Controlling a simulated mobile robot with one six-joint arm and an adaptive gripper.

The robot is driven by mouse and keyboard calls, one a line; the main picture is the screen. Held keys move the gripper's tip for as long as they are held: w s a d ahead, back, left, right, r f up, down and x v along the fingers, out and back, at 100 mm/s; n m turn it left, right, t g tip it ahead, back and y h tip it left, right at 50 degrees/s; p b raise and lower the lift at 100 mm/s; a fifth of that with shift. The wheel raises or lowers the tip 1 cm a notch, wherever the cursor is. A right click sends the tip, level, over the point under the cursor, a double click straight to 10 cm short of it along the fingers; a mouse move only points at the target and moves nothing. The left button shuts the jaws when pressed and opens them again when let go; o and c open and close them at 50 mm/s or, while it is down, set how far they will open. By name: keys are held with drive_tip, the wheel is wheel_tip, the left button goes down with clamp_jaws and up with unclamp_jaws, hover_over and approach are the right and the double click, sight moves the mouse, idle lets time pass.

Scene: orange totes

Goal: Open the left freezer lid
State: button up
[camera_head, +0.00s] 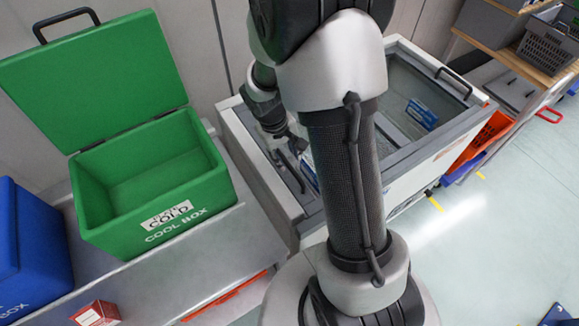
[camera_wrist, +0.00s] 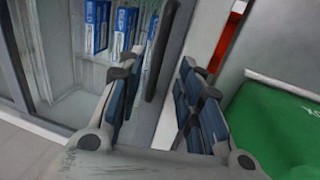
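The freezer (camera_head: 262,178) is a white chest with a grey rim, partly hidden behind my arm. Its left lid (camera_wrist: 60,60) is a glass panel that looks shut, with blue-and-white boxes (camera_wrist: 96,27) showing through it. The lid's dark bar handle (camera_wrist: 163,45) shows in the wrist view and, small, in the head view (camera_head: 290,172). My gripper (camera_wrist: 163,100) is open, its two dark padded fingers on either side of the handle's line. Whether they touch the handle cannot be told. In the head view my gripper (camera_head: 287,140) is over the left lid, partly hidden by my arm.
A green cool box (camera_head: 150,180) with its lid up stands on a grey bench left of the freezer. A blue box (camera_head: 35,250) and a small red box (camera_head: 97,313) are nearby. The freezer's right handle (camera_head: 453,82) is farther right.

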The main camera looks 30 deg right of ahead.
sight(291, 167)
drive_tip(key=f+b, duration=0.1)
drive_tip(key=f, duration=0.2)
drive_tip(key=d+f, duration=0.1)
drive_tip(key=f, duration=0.2)
drive_tip(key=shift+w+d+f+b, duration=0.1)
drive_tip(key=shift+d+f+b, duration=0.1)
drive_tip(key=shift+b, duration=0.15)
drive_tip(key=shift+r, duration=0.1)
drive_tip(key=shift+c, duration=0.2)
clamp_jaws()
